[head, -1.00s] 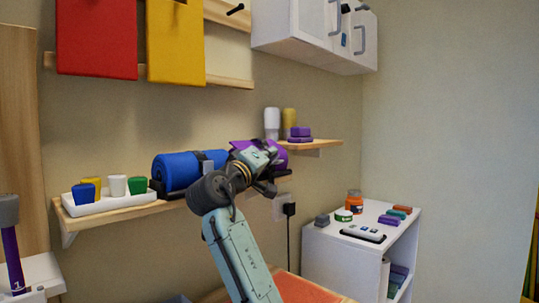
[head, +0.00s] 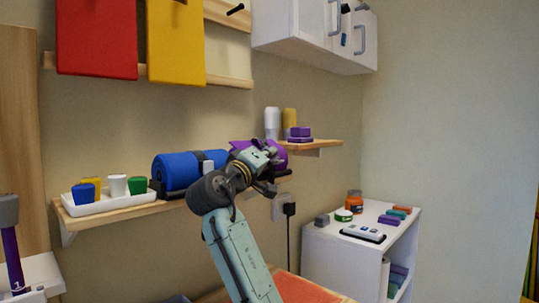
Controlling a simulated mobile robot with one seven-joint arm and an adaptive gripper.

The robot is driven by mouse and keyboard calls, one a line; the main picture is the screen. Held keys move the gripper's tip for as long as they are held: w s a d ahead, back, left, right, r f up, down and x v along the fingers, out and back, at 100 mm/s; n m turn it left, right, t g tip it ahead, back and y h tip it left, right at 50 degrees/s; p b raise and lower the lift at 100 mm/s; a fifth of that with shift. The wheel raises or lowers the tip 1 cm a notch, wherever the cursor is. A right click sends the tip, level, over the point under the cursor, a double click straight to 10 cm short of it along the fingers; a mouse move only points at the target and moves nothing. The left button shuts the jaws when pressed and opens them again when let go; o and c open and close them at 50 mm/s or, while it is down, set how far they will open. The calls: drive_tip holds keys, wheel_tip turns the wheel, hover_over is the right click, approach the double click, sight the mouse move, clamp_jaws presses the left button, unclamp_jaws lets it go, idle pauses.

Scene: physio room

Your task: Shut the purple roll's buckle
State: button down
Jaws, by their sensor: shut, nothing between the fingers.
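The purple roll (head: 279,156) lies on the wall shelf, mostly hidden behind my gripper and the end of my arm. Its buckle cannot be made out. My gripper (head: 273,180) is shut and empty, right in front of the roll; whether it touches the roll or its buckle cannot be told from here.
A blue roll (head: 175,171) with a dark strap and grey buckle (head: 208,167) lies to the left. A white tray (head: 112,202) with coloured cups is further left. A small shelf (head: 318,144) holds bottles and purple blocks. A white cabinet (head: 330,255) stands at right.

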drive_tip(key=v, duration=1.2)
drive_tip(key=shift+f, duration=0.1)
